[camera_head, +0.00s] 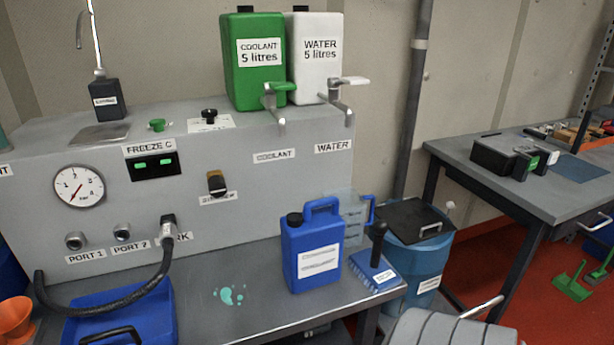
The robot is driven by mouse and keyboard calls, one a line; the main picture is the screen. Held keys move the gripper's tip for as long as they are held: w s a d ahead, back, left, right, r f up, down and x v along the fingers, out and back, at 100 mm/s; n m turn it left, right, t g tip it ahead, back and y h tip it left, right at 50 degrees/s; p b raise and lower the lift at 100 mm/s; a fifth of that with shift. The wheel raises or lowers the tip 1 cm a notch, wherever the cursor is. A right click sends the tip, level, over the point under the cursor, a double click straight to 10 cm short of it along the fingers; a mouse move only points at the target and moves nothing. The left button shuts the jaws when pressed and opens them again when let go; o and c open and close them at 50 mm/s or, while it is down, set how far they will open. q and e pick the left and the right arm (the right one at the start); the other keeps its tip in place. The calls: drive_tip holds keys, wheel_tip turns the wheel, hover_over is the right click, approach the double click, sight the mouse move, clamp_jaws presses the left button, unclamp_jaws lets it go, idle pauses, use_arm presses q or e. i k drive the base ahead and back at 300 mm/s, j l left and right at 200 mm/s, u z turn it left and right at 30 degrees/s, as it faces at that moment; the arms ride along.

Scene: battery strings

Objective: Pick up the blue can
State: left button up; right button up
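The blue can (314,259) is a jerrycan with a moulded top handle, a black cap and a white label. It stands upright on the grey bench toward the right end, in front of the machine panel. Nothing is touching its handle. Neither my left gripper nor my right gripper shows in this view.
A clear measuring jug (354,217) and a blue brush-like tool (375,267) with a black handle stand close to the can's right. A teal puddle (229,295) lies left of it. A blue bin (417,265) stands beyond the bench end. A blue case (120,312) is at front left.

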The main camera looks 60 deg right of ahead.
sight(313, 240)
drive_tip(key=z, duration=1.7)
drive_tip(key=k+l, duration=0.05)
